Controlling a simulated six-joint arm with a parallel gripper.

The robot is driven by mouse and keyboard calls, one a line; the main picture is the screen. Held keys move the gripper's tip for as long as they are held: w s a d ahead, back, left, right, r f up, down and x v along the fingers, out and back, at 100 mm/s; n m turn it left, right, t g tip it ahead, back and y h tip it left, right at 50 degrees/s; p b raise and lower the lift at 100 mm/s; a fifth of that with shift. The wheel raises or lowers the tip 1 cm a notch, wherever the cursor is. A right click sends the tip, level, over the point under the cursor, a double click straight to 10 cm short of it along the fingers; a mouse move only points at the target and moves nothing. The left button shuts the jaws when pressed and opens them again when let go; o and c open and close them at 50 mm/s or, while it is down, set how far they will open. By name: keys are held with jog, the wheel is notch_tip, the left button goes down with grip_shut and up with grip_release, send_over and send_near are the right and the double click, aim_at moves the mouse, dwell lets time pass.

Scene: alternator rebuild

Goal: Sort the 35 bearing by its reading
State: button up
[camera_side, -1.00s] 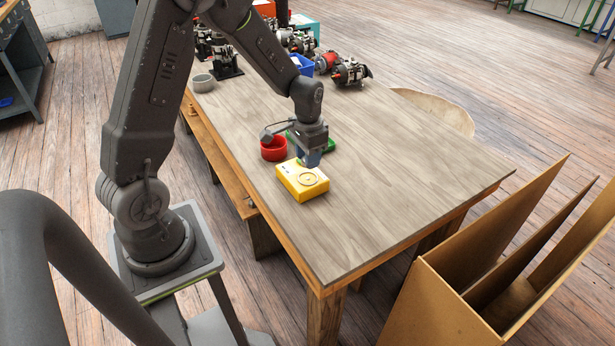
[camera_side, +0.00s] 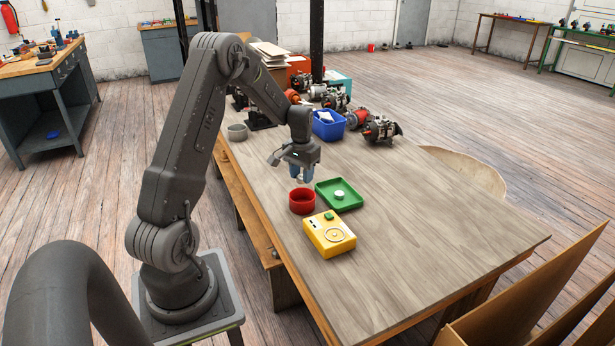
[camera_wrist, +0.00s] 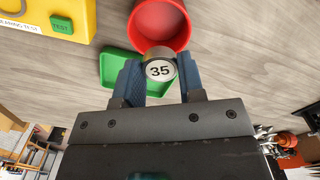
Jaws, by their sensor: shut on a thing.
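My gripper (camera_side: 300,180) is shut on the 35 bearing (camera_wrist: 160,70), a small round part with a white face marked "35" between the blue fingers. In the side view, the gripper hangs over the table just behind the red bowl (camera_side: 302,208). In the wrist view, the bearing overlaps the near rim of the red bowl (camera_wrist: 160,22). A shallow green tray (camera_side: 350,205) lies right of the bowl and holds a small white round piece (camera_side: 339,194). The yellow bearing tester (camera_side: 322,244) sits in front with its dial; its reading is not legible. Its green TEST button (camera_wrist: 62,25) shows.
A blue bin (camera_side: 328,128) and several alternators (camera_side: 380,129) stand at the table's far end, with a grey bowl (camera_side: 237,132) at far left. The tabletop (camera_side: 440,240) right of the tester is clear. Brown panels (camera_side: 530,290) stand off the right edge.

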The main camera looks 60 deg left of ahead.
jog(key=shift+f, duration=2.05)
jog(key=shift+f, duration=0.5)
dwell(0.8)
dwell(0.6)
jog(key=o, duration=0.9)
jog(key=shift+c, duration=0.2)
jog(key=c, duration=0.4)
jog(key=shift+r, duration=0.1)
jog(key=shift+r, duration=3.9)
jog(key=shift+d, duration=0.1)
